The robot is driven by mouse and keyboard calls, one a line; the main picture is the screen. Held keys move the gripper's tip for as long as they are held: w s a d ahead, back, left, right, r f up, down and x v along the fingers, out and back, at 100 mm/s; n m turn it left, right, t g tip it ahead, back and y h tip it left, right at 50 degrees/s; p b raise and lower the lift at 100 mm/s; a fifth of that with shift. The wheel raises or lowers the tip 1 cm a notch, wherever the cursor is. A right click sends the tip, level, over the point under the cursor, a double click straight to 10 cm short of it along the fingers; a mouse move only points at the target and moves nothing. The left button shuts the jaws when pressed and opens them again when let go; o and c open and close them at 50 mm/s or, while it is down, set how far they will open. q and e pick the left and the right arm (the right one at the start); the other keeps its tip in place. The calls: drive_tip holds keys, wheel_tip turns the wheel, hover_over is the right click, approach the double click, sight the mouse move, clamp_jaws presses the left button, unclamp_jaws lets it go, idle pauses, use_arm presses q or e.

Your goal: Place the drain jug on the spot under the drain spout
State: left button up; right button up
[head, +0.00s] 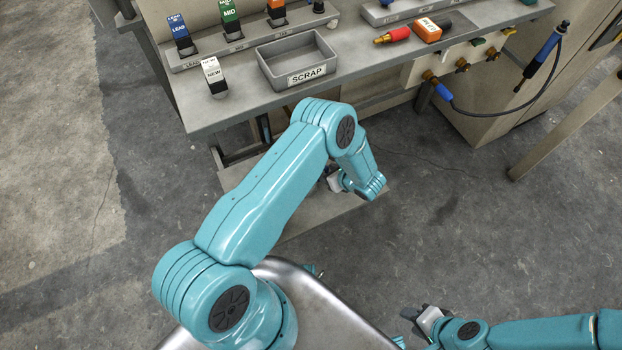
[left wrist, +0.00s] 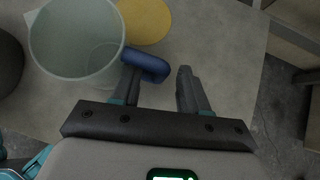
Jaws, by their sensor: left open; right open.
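The drain jug (left wrist: 75,40) is a pale, translucent, open-topped vessel with a blue handle (left wrist: 146,66), in the left wrist view. In the head view my left gripper (head: 336,181) is low by the bench, mostly hidden by my arm, and the jug is hidden. My right gripper (head: 424,318) is open and empty.
A bench (head: 230,110) carries a grey SCRAP tray (head: 298,62), labelled blocks and a red-and-orange tool (head: 392,36). A low grey platform (head: 300,215) lies beneath it. A dark round object (left wrist: 8,62) is left of the jug.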

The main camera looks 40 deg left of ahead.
use_arm(q)
clamp_jaws()
